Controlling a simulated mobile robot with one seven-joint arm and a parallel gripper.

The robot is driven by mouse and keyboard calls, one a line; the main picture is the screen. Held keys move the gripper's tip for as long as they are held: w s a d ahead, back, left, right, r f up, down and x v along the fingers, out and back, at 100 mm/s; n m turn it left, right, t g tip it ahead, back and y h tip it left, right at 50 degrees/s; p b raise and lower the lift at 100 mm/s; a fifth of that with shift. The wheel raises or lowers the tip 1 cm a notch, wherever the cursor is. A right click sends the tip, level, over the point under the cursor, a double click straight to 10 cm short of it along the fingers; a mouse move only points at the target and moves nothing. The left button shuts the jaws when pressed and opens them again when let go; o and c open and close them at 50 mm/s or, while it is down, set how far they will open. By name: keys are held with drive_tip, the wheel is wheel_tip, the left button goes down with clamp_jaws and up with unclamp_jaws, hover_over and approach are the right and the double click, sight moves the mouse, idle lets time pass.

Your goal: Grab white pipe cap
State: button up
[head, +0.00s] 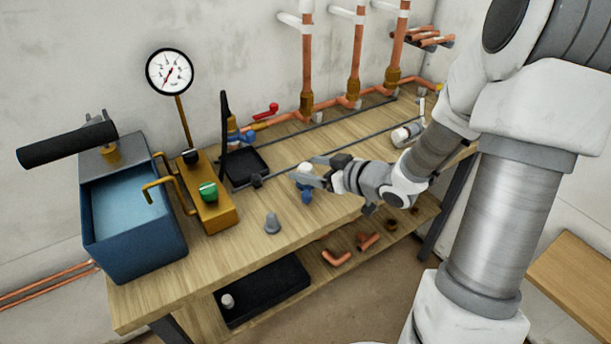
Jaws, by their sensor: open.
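A small white, rounded piece (305,168), which looks like the white pipe cap, shows at the fingertips of my gripper (309,171) over the middle of the workbench. My gripper is open and reaches in from the right, its fingers pointing left. The white piece appears between or just behind the fingers; I cannot tell whether they touch it. A small blue piece (307,194) shows just below the fingers. A grey cap (272,223) stands on the bench nearer the front edge. A pale cap (228,301) sits in the black tray on the lower shelf.
The wooden workbench (240,255) carries a blue tank (140,225) with a pump handle and a gauge (170,72) at left. Copper pipes (307,70) rise along the back. A black tray (270,290) and copper elbows (335,258) lie on the lower shelf.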

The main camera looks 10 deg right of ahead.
sight(300, 165)
drive_tip(key=x, duration=0.1)
drive_tip(key=b+x, duration=0.1)
drive_tip(key=x, duration=0.1)
drive_tip(key=b+x, duration=0.1)
drive_tip(key=x, duration=0.1)
drive_tip(key=shift+d+f, duration=0.3)
drive_tip(key=shift+d, duration=0.05)
drive_tip(key=shift+w+a, duration=0.15)
drive_tip(key=shift+w, duration=0.15)
drive_tip(key=shift+c, duration=0.3)
clamp_jaws()
drive_tip(key=shift+r, duration=0.1)
